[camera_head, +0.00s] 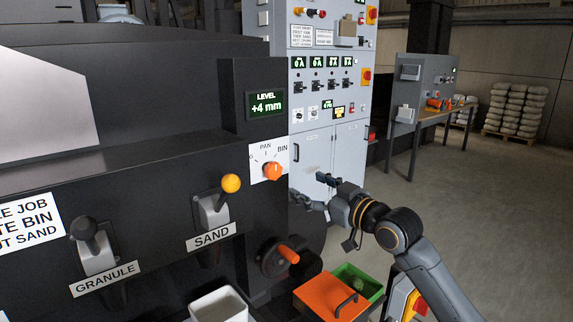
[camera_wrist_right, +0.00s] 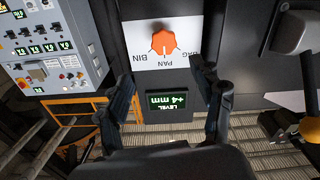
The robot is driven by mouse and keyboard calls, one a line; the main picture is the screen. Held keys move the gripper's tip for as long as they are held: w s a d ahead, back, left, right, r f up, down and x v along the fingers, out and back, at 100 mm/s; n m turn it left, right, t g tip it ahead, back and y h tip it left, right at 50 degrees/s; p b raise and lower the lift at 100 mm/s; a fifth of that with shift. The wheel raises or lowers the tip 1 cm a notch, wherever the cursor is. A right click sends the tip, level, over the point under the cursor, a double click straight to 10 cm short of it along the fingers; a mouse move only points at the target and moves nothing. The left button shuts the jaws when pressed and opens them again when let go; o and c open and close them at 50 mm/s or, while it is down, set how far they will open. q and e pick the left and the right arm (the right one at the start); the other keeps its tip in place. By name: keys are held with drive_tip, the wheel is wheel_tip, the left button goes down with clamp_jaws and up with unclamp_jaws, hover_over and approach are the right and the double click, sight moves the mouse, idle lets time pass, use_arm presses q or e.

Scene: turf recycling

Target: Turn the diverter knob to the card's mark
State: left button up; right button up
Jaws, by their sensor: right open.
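The diverter knob (camera_head: 272,171) is orange and sits on a white plate (camera_head: 256,165) marked PAN and BIN, with a third label partly cut. In the right wrist view the knob (camera_wrist_right: 164,40) appears upside down, between BAG, PAN and BIN; a pale mark on it faces PAN. My right gripper (camera_head: 313,190) is open and empty, to the right of the knob and apart from it. In the wrist view its fingers (camera_wrist_right: 164,72) stand either side of the plate's lower area. A white sign (camera_head: 28,228) at left reads partly "BIN" and "SAND". My left gripper is not in view.
A LEVEL display (camera_head: 266,104) reads +4 mm above the knob. The yellow-tipped SAND lever (camera_head: 230,184) and black GRANULE lever (camera_head: 84,228) stand left. An orange-handled crank (camera_head: 288,254) and an orange lid (camera_head: 330,298) lie below.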

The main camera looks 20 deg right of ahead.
drive_tip(key=p, duration=0.3)
approach(275, 170)
drive_tip(key=x, duration=0.3)
drive_tip(key=p+x, duration=0.1)
drive_tip(key=x, duration=0.5)
drive_tip(key=shift+w+p, duration=0.3)
drive_tip(key=shift+w+a+f, duration=0.15)
drive_tip(key=shift+w+a, duration=0.1)
drive_tip(key=shift+w, duration=0.4)
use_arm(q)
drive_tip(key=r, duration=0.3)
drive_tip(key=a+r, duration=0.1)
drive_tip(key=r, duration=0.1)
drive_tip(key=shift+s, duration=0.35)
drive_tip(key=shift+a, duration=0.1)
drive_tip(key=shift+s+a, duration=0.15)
use_arm(e)
drive_tip(key=c, duration=1.2)
